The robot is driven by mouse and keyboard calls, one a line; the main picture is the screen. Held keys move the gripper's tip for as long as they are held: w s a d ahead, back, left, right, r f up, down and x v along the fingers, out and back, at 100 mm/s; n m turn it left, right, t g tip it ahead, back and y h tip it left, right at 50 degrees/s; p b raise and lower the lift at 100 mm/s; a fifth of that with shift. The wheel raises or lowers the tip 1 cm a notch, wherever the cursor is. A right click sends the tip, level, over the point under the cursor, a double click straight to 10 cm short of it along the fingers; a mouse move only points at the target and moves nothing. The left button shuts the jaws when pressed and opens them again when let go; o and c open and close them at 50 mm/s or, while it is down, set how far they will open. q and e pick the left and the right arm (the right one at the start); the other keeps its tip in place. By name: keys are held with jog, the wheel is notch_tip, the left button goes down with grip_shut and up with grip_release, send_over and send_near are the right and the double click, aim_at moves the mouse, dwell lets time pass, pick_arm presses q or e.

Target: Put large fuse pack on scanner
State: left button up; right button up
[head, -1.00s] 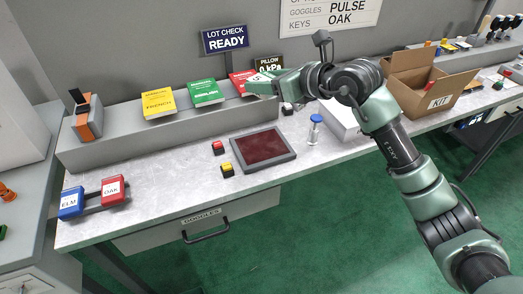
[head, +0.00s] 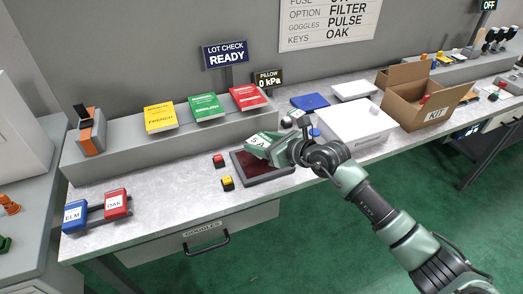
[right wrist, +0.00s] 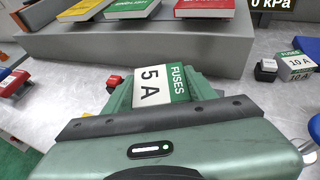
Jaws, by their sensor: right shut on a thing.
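My right gripper (head: 266,150) is shut on a white and green fuse pack (head: 262,141) marked 5 A. In the right wrist view the pack (right wrist: 162,90) sits between the fingers, its label reading FUSES 5 A. In the head view pack and gripper appear over the back right part of the scanner (head: 256,171), a dark red pad in a dark frame. The gap between pack and pad cannot be told. Another fuse pack (right wrist: 297,65), marked 10 A, stands on the bench in the right wrist view. My left gripper is not in view.
A red button (head: 218,160) and a yellow button (head: 227,183) stand left of the scanner. Books lie on the grey ledge (head: 130,160) behind. A white box (head: 355,122) and an open KIT carton (head: 432,105) are to the right.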

jog(key=shift+f, duration=1.85)
jog(key=shift+f, duration=0.2)
jog(key=o, duration=1.4)
jog(key=shift+c, duration=0.2)
jog(key=shift+r, duration=0.3)
jog(key=b+v, duration=0.1)
jog(key=v, duration=0.9)
jog(key=shift+s+d, duration=0.15)
jog(key=shift+d, duration=0.05)
jog(key=shift+v, duration=0.8)
